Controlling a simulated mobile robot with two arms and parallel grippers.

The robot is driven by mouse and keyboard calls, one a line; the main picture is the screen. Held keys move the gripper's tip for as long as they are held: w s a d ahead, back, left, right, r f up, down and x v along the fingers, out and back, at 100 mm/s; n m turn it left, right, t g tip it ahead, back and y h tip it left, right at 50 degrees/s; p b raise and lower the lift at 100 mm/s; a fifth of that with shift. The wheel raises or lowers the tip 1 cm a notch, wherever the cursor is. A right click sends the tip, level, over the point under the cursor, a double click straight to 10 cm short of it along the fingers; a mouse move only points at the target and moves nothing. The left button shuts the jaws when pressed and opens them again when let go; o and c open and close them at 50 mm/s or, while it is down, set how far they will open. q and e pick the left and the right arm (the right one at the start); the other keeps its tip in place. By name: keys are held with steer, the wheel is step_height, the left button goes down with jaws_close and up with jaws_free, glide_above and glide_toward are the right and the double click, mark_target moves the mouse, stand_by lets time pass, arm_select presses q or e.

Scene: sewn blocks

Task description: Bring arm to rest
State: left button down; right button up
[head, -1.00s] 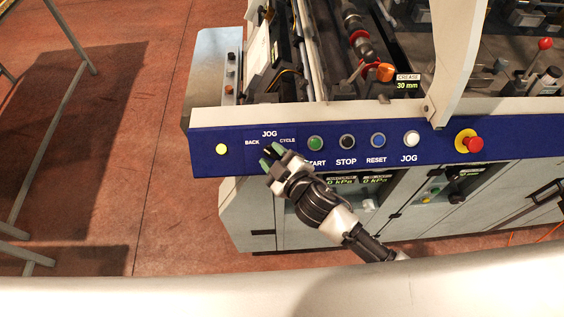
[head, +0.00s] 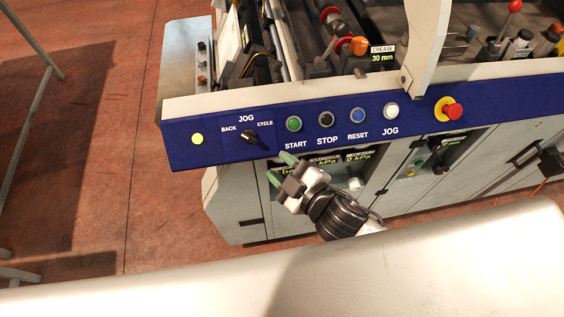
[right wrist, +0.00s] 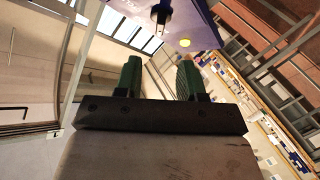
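My right gripper (head: 280,168) is in front of the machine, just below the blue control panel (head: 225,150), apart from it. Its two green fingers are spread with nothing between them; the right wrist view shows the gap between them (right wrist: 158,80). The black jog selector knob (head: 250,136) is on the panel between the BACK and CYCLE labels, above and left of the gripper. The knob also shows at the top of the right wrist view (right wrist: 160,14). My left gripper is in neither view.
The panel carries a lit yellow lamp (head: 197,139), a green START button (head: 293,123), black STOP (head: 325,119), blue RESET (head: 357,115), white JOG button (head: 391,111) and red emergency stop (head: 452,111). Pressure displays sit below the panel. The floor at left is open beside a metal frame (head: 35,110).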

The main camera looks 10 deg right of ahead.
steer(key=w+d+f+m+g+h+b, duration=0.1)
steer(key=d+f+m+h, duration=0.15)
steer(key=f, duration=0.75)
steer(key=d+f+m+g+h, duration=0.15)
steer(key=d+f, duration=0.25)
steer(key=f, duration=0.5)
steer(key=s+d+f+m+g+h+b, duration=0.1)
steer(key=s+d+f+g, duration=0.15)
steer(key=f, duration=0.55)
steer(key=s+d+f+m+g+h, duration=0.1)
steer(key=s+d+f, duration=0.3)
steer(key=f, duration=0.5)
steer(key=s+d+f+m+g, duration=0.1)
steer(key=s+f+g, duration=0.1)
steer(key=s+f, duration=0.3)
steer(key=s+d+f+m+g+h+b, duration=0.1)
steer(key=s+f, duration=0.4)
steer(key=s, duration=0.6)
steer(key=s+d+f+m+g, duration=0.2)
steer(key=s+f, duration=0.3)
steer(key=s, duration=0.4)
steer(key=shift+d+m+g+h+b, duration=0.25)
steer(key=shift+m+g+h+b, duration=0.15)
steer(key=shift+m+g, duration=0.3)
steer(key=shift+s, duration=0.1)
